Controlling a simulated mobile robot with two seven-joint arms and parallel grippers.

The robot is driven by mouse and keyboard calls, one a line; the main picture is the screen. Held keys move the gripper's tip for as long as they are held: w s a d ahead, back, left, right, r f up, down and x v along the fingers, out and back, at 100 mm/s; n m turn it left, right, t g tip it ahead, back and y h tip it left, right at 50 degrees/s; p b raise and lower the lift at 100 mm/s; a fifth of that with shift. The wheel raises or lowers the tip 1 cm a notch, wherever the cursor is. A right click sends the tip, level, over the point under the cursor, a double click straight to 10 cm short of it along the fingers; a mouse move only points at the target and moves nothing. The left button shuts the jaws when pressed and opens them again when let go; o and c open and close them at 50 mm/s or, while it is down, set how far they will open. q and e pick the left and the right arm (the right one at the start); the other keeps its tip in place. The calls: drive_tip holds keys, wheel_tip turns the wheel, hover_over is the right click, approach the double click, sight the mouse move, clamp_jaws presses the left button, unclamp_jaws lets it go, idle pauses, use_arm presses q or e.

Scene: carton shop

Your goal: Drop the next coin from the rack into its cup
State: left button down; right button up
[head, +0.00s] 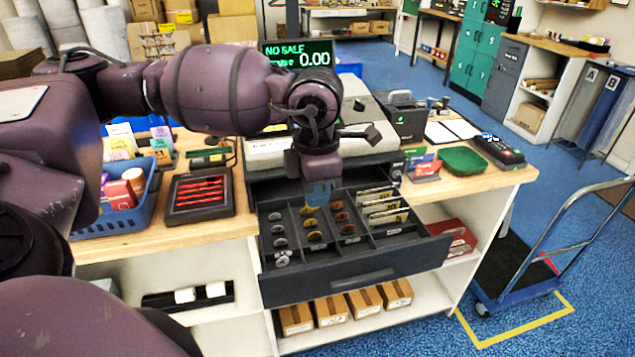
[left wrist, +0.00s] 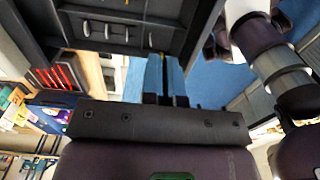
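The dark cash drawer (head: 330,282) is pulled out below the register, its cups in rows with coins lying in several of them. My left gripper (head: 319,194) points down over the drawer's back cups, with blue fingertips. In the left wrist view its fingers (left wrist: 166,78) are close together with a narrow dark strip between them; I cannot tell whether a coin is held there. The drawer's cups (left wrist: 112,28) show at the top of that view. A dark tray with red slots or strips (head: 200,193), possibly the coin rack, lies left of the drawer; I make out no coins in it.
A blue basket (head: 125,208) of small goods stands left on the wooden counter. The register display (head: 297,54) reads NO SALE 0.00. A green dish (head: 462,160) and a card terminal (head: 498,150) lie right.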

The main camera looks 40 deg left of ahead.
use_arm(q)
drive_tip(key=shift+f, duration=0.9)
use_arm(e)
drive_tip(key=shift+s+f, duration=0.1)
drive_tip(key=shift+f, duration=0.45)
use_arm(q)
drive_tip(key=c, duration=1.3)
unclamp_jaws()
drive_tip(key=shift+r, duration=0.15)
wheel_tip(320, 180, up, 11)
drive_tip(key=shift+f, duration=0.2)
use_arm(e)
drive_tip(key=shift+r, duration=0.15)
